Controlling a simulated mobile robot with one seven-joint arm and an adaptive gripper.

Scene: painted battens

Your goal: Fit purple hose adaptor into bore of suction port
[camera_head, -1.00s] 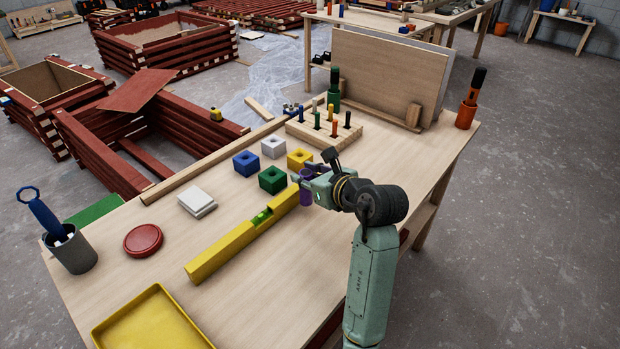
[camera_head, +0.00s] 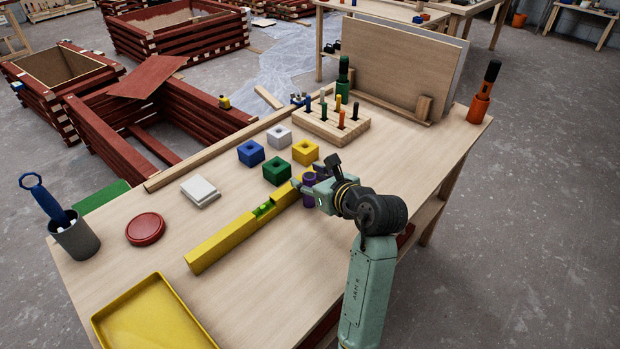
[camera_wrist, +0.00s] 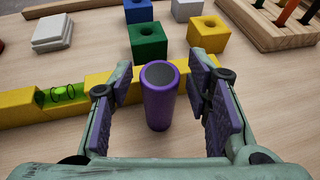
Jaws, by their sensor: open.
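The purple hose adaptor (camera_wrist: 160,95) is a plain cylinder standing upright on the table. My gripper (camera_wrist: 160,90) is open, with one purple-padded finger on each side of it and a visible gap on both sides. In the head view my gripper (camera_head: 312,185) partly hides the adaptor (camera_head: 309,181). Blocks with round bores stand beyond: green (camera_head: 277,171), blue (camera_head: 251,153), white (camera_head: 279,137) and yellow (camera_head: 305,152). I cannot tell which of them is the suction port.
A yellow level (camera_head: 225,243) lies close left of the adaptor. A wooden peg rack (camera_head: 330,127) stands behind the blocks. A red disc (camera_head: 145,229), white slabs (camera_head: 200,190) and a yellow tray (camera_head: 150,318) are at left and front. The table's right front is clear.

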